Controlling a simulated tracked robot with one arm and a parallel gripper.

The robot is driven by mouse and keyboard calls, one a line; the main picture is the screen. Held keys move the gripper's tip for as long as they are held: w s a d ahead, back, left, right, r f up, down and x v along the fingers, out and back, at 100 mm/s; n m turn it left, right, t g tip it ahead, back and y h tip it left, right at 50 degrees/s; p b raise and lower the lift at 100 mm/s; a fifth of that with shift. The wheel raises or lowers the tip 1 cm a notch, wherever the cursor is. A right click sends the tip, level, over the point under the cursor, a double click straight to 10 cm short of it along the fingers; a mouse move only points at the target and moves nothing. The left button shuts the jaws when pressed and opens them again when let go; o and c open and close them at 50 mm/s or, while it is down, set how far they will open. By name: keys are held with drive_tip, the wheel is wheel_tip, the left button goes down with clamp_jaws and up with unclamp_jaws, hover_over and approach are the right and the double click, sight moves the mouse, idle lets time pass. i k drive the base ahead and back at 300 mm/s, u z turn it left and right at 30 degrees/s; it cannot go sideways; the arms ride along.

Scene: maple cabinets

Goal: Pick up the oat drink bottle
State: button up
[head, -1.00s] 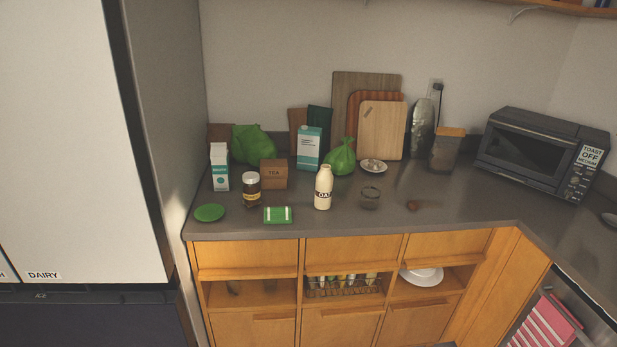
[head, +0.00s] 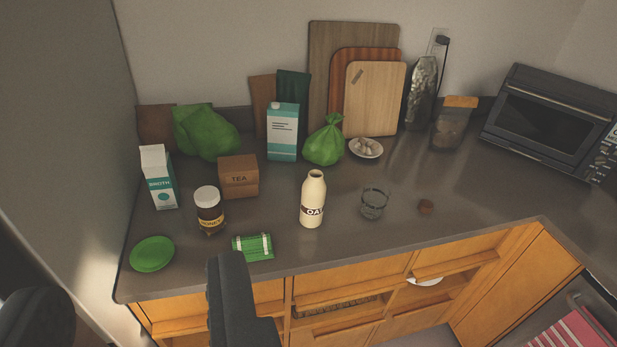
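The oat drink bottle (head: 313,203) is cream with a dark band reading "OA". It stands upright on the grey counter, near the front edge and about mid-picture. My gripper (head: 135,280) shows as two dark fingers at the lower left, spread wide apart with nothing held between them. It is in front of the counter, to the left of the bottle and apart from it. The lower parts of the fingers are cut off by the picture's bottom edge.
Left of the bottle are a honey jar (head: 209,212), a green packet (head: 253,246), a tea box (head: 238,178), a broth carton (head: 159,179) and a green plate (head: 152,254). A glass bowl (head: 374,203) stands to its right. Counter between bottle and front edge is clear.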

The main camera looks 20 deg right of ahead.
sight(314, 189)
drive_tip(key=z, duration=0.1)
drive_tip(key=i, duration=1.25)
drive_tip(key=z, duration=0.05)
